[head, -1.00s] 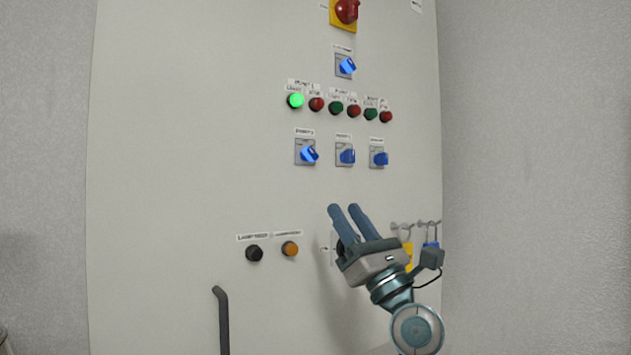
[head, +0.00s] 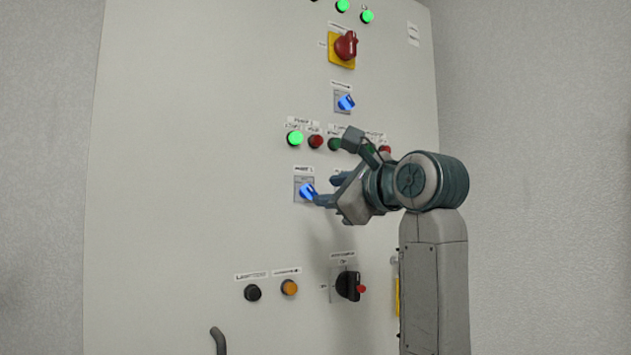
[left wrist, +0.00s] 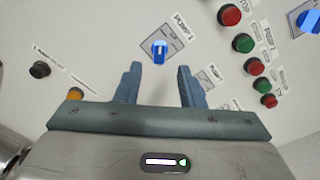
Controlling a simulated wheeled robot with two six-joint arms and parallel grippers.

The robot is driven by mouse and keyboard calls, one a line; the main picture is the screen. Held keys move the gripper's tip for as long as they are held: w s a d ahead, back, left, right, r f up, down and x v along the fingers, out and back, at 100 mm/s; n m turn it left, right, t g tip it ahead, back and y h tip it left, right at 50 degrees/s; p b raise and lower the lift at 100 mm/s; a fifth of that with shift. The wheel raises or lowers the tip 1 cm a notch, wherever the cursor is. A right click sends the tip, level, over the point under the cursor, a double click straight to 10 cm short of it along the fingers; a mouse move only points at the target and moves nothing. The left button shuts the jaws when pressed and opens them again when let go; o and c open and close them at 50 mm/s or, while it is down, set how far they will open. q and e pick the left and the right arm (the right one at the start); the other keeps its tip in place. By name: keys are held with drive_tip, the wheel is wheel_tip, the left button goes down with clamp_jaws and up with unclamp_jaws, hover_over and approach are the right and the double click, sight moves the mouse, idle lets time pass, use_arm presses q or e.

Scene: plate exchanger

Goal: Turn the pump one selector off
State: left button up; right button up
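The pump one selector (head: 307,191) is a bright blue knob on a grey square plate, under a "PUMP 1" label on the cabinet front. Its knob is turned at a slant in the head view. My left gripper (head: 328,190) is just right of it, with one fingertip overlapping its right edge; I cannot tell if they touch. In the left wrist view, the selector (left wrist: 160,48) lies just beyond the two parted fingers (left wrist: 158,75), in line with the gap between them. Nothing is held. My right gripper is not in view.
Above are a lit green button (head: 295,138), a red button (head: 316,142), another blue selector (head: 345,103) and a red-on-yellow main switch (head: 345,47). Below are black (head: 252,293) and orange (head: 289,287) buttons and a black rotary switch (head: 348,286). The left cabinet face is clear.

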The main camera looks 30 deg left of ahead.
sight(313, 192)
use_arm(q)
drive_tip(key=p+x, duration=0.2)
drive_tip(key=x, duration=0.2)
drive_tip(key=shift+a+r, duration=0.15)
drive_tip(key=shift+a, duration=0.2)
drive_tip(key=shift+w+a, duration=0.2)
drive_tip(key=shift+a, duration=0.25)
clamp_jaws()
